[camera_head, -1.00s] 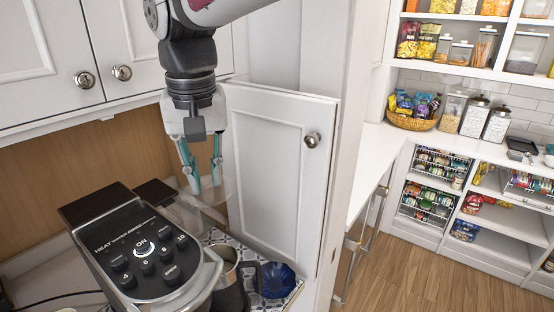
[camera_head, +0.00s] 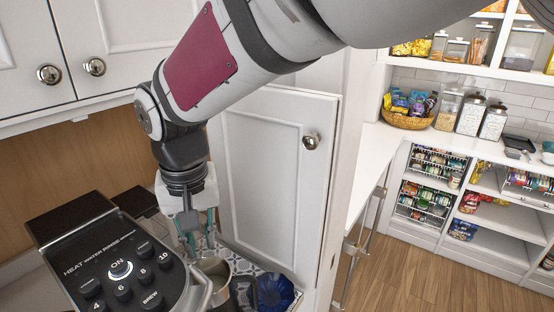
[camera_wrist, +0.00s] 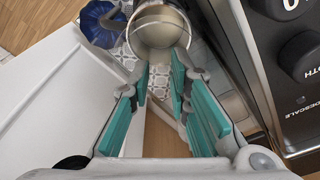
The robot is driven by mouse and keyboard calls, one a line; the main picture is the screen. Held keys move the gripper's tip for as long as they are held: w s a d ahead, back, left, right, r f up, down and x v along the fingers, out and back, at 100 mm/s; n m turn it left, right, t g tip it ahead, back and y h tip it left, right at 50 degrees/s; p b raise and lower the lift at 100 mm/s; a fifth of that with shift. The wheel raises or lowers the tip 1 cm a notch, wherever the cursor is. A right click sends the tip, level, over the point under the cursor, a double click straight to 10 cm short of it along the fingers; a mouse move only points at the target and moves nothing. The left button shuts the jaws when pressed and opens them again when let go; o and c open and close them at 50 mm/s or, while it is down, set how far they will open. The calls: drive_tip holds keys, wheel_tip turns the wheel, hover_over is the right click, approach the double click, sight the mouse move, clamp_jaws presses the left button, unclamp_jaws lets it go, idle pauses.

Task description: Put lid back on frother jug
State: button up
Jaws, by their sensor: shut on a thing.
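The frother jug (camera_head: 217,270) is a steel jug with a dark handle, standing upright on a patterned surface beside the coffee machine. Its open round mouth shows at the top of the wrist view (camera_wrist: 160,25). My gripper (camera_head: 200,238) is above and a little left of the jug, pointing down. In the wrist view its teal-padded fingers (camera_wrist: 160,85) are shut on a thin thing, which I take to be the lid. The lid looks see-through and its outline is hard to make out. It is not seated on the jug.
The coffee machine (camera_head: 125,270) stands close on the left. A dark blue fluted bowl (camera_head: 275,291) sits right of the jug. An open white cabinet door (camera_head: 270,180) rises behind them. Pantry shelves (camera_head: 470,210) are farther right.

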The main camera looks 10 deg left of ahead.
sight(202, 250)
wheel_tip(202, 250, down, 3)
drive_tip(key=shift+w+f+b, duration=0.1)
drive_tip(key=shift+f+b, duration=0.1)
drive_tip(key=shift+b, duration=0.6)
drive_tip(key=shift+f, duration=1.1)
drive_tip(key=shift+p, duration=0.45)
idle(0.3)
drive_tip(key=shift+f+p, duration=0.15)
drive_tip(key=shift+p, duration=0.3)
idle(1.8)
drive_tip(key=o, duration=1.2)
drive_tip(key=shift+o, duration=0.2)
